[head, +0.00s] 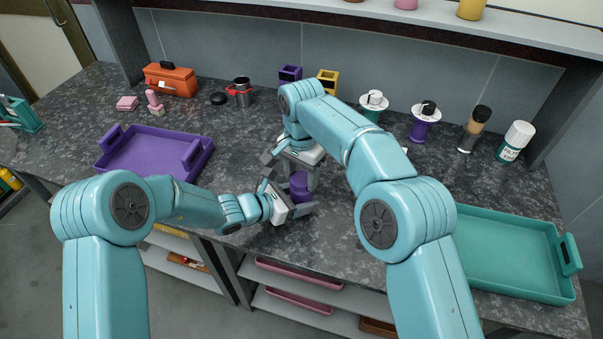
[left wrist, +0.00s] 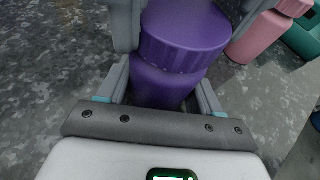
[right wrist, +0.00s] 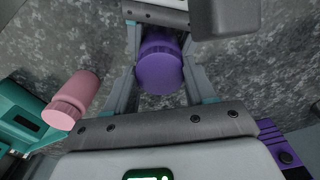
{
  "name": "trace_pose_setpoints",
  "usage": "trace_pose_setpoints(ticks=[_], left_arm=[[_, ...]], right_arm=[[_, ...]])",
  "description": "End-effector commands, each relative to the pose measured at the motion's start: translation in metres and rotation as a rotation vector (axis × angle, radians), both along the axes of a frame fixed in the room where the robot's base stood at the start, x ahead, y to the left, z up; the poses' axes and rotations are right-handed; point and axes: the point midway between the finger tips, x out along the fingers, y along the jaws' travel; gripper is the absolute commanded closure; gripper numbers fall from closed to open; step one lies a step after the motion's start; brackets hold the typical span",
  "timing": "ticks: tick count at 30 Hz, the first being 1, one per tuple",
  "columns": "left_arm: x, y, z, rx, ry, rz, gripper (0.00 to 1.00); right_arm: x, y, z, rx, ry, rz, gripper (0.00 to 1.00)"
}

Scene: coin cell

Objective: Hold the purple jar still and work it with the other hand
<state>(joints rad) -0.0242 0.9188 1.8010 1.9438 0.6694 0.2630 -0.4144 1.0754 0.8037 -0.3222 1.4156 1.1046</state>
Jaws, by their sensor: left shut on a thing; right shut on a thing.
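The purple jar (head: 300,188) stands upright on the dark stone counter (head: 250,150), near its front edge. It has a ribbed purple lid, clear in the left wrist view (left wrist: 185,45) and seen from above in the right wrist view (right wrist: 160,65). My left gripper (head: 289,198) comes in low from the left and is shut on the jar's body. My right gripper (head: 298,172) reaches down from above and is shut on the jar at its lid. In the head view the grippers hide part of the jar.
A pink jar (right wrist: 75,98) and a teal object (right wrist: 22,115) are close by. A purple tray (head: 155,155) lies left and a teal tray (head: 510,255) right. Spools, bottles, an orange toolbox (head: 172,79) and small holders line the back.

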Motion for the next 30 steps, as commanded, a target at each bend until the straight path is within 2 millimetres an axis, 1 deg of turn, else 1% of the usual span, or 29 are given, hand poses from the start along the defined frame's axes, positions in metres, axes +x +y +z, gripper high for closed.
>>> trace_pose_setpoints(ticks=[2, 5, 12, 14, 15, 26, 27, 30], left_arm=[[0.0005, 0.0003, 0.0006, -0.001, -0.001, 0.001, 1.0], [0.0005, 0.0003, 0.0006, -0.001, -0.001, 0.001, 1.0], [0.0006, 0.0004, 0.0006, -0.001, 0.0, 0.002, 1.0], [0.0007, 0.0004, 0.0006, -0.001, 0.0, 0.002, 1.0], [0.0007, 0.0004, 0.0006, -0.001, 0.0, 0.002, 1.0], [0.0007, 0.0005, 0.0007, -0.001, 0.0, 0.002, 1.0], [0.0007, 0.0005, 0.0007, -0.001, 0.0, 0.002, 1.0], [0.0008, 0.0006, 0.0007, -0.001, 0.0, 0.002, 1.0]], right_arm=[[-0.0002, 0.0, 0.0002, 0.0, 0.001, 0.144, 0.82], [-0.0003, 0.0, 0.0004, 0.0, 0.001, 0.408, 0.82], [-0.0004, 0.0, 0.0009, -0.001, 0.0, 1.071, 0.82], [-0.0004, 0.0, 0.001, -0.001, 0.001, 1.236, 0.82], [-0.0004, 0.0, 0.0011, -0.001, 0.001, 1.348, 0.82], [-0.0004, -0.0001, 0.0017, -0.002, 0.0, 2.341, 0.82], [-0.0005, 0.0, 0.0018, -0.001, 0.001, 2.452, 0.82], [-0.0005, 0.0, 0.0019, -0.001, 0.0, 2.706, 0.82]])
